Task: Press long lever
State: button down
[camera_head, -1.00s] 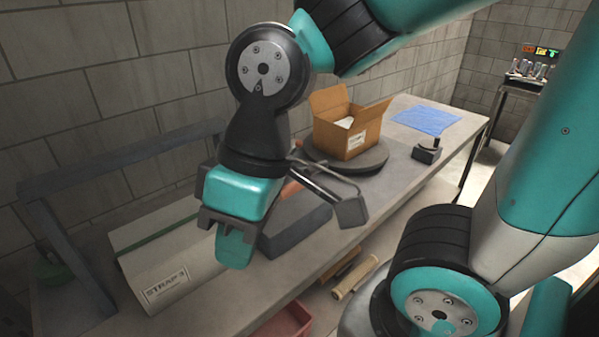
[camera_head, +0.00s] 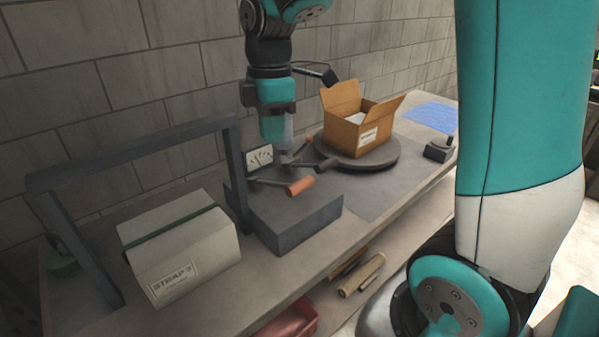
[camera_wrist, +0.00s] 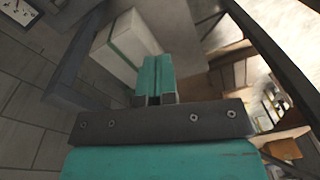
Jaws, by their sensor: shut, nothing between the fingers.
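A dark grey block (camera_head: 295,222) on the bench carries several levers. One lever has an orange grip (camera_head: 300,186) and lies low across the block's top. Another has a dark grip (camera_head: 328,165) at the right, and a third has a small reddish grip (camera_head: 309,139) behind it. I cannot tell for certain which is the long lever. My gripper (camera_head: 275,139) is shut and empty, pointing down over the back of the block near the lever bases; contact cannot be told. In the wrist view, its teal fingers (camera_wrist: 155,75) are together; no lever is clearly seen there.
A dark frame (camera_head: 135,152) arches over a white strapped box (camera_head: 180,255) left of the block. A gauge (camera_head: 259,158) stands behind the block. An open cardboard box (camera_head: 355,125) sits on a round turntable (camera_head: 380,158) at the right. A blue sheet (camera_head: 430,116) lies beyond.

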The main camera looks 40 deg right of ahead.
aim_at(300, 181)
jog(key=w+d+f+n+g, duration=0.1)
jog(key=w+d+n, duration=0.2)
jog(key=w+d, duration=0.2)
jog(key=d, duration=0.3)
jog(key=shift+d+n+h, duration=0.3)
jog(key=shift+d, duration=0.1)
jog(key=shift+w, duration=0.1)
jog(key=f+p, duration=0.1)
jog(key=f, duration=0.3)
jog(key=s+f+p, duration=0.1)
jog(key=f, duration=0.4)
jog(key=s+f+p, duration=0.1)
jog(key=f, duration=0.4)
